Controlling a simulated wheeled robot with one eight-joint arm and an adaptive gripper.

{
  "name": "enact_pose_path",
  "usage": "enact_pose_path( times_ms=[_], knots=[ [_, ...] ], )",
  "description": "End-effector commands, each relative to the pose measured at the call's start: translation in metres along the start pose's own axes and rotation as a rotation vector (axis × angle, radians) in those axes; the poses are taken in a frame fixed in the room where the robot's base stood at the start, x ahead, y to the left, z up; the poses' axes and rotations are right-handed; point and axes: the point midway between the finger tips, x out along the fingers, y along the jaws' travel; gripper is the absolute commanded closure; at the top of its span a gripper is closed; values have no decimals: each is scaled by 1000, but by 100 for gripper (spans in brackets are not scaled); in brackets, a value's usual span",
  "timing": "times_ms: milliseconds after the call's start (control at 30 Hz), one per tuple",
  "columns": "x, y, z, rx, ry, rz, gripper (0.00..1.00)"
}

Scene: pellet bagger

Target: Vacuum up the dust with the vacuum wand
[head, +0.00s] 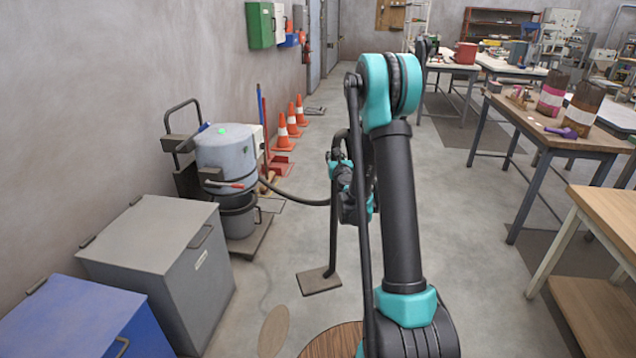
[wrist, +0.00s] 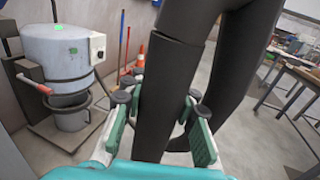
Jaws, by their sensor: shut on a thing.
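My gripper (wrist: 162,118) is shut on the black vacuum wand (wrist: 163,85), with teal fingers on both sides of the tube. In the head view my gripper (head: 348,185) holds the wand (head: 333,235) roughly upright, partly behind my arm. The wand's flat brownish foot (head: 320,281) is at or just above the floor; I cannot tell which. A dark hose (head: 300,200) runs to the grey vacuum drum (head: 226,160), which shows a green light on top. A flat tan oval patch (head: 273,331) lies on the floor; I cannot tell whether it is dust.
A grey bin (head: 160,245) and a blue bin (head: 75,318) stand at the left. Orange cones (head: 282,135) line the wall. Workbenches (head: 555,135) stand at the right. A round wood-toned surface (head: 332,342) shows at the bottom. The middle floor is mostly clear.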

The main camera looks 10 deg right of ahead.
Motion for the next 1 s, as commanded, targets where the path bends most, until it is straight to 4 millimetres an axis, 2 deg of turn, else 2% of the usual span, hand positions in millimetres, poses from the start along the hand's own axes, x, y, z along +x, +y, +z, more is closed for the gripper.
enact_pose_path(
  times_ms=[267,600,800,1000],
  knots=[
    [59,-2,-48,2,0,44,100],
    [123,-7,-125,4,1,109,100],
    [148,-11,-172,5,2,143,100],
    [162,-12,-203,6,3,167,100]
  ],
)
